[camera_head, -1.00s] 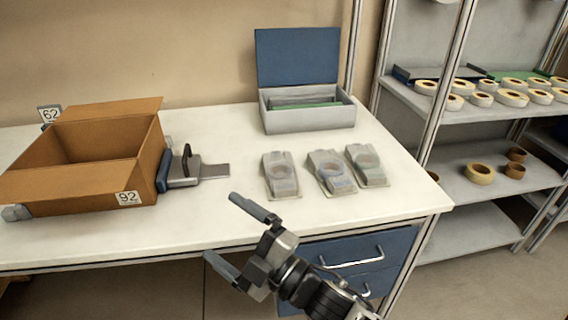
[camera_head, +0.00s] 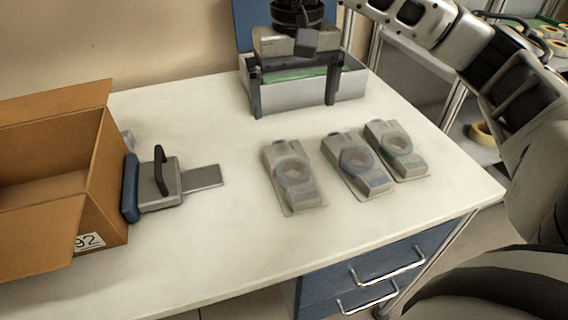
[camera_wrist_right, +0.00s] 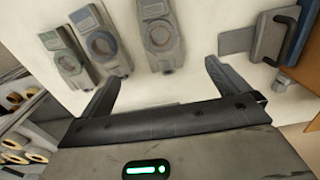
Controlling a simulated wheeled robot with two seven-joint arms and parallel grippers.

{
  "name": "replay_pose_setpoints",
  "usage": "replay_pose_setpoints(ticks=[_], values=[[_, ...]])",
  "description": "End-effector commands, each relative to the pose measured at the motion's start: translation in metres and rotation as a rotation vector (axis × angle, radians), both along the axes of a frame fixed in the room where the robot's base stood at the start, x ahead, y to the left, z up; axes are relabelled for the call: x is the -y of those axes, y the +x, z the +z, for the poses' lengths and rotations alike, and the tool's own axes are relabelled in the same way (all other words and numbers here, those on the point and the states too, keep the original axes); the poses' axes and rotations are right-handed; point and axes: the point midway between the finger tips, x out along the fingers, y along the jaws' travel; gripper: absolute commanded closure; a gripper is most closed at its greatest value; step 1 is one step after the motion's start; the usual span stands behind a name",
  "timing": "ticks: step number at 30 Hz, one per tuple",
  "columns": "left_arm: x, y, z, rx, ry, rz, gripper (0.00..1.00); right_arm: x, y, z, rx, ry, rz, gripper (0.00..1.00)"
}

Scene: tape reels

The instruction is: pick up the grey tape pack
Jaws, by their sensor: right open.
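Three clear-wrapped tape packs lie in a row on the white table. The left one, the grey tape pack (camera_head: 293,174), has a grey ring; it also shows in the right wrist view (camera_wrist_right: 160,35). The middle pack (camera_head: 357,163) has a bluish ring and the right pack (camera_head: 397,148) a greenish one. My right gripper (camera_head: 294,106) is open and empty, pointing down at the back of the table, in front of the grey bin and behind the packs. In the wrist view its fingers (camera_wrist_right: 158,76) stand apart, short of the grey pack. My left gripper is out of view.
A grey bin (camera_head: 290,98) with a blue lid stands behind my right gripper. An open cardboard box (camera_head: 105,190) and a tape dispenser (camera_head: 160,185) are on the left. The table between dispenser and packs is clear. Shelves with tape rolls stand at right.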

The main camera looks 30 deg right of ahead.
Motion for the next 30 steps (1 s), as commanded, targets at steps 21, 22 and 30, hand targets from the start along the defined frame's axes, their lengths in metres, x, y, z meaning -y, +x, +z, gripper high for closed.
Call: replay_pose_setpoints(ticks=[21,22,30], values=[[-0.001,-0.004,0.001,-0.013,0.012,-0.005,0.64,-0.001,-0.001,-0.107,-0.004,0.001,0.001,0.00],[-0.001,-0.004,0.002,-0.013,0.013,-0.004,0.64,-0.001,-0.001,-0.111,-0.004,0.001,0.001,0.00],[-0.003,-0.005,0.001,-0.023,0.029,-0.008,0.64,-0.002,0.000,-0.148,-0.004,0.002,0.001,0.00]])
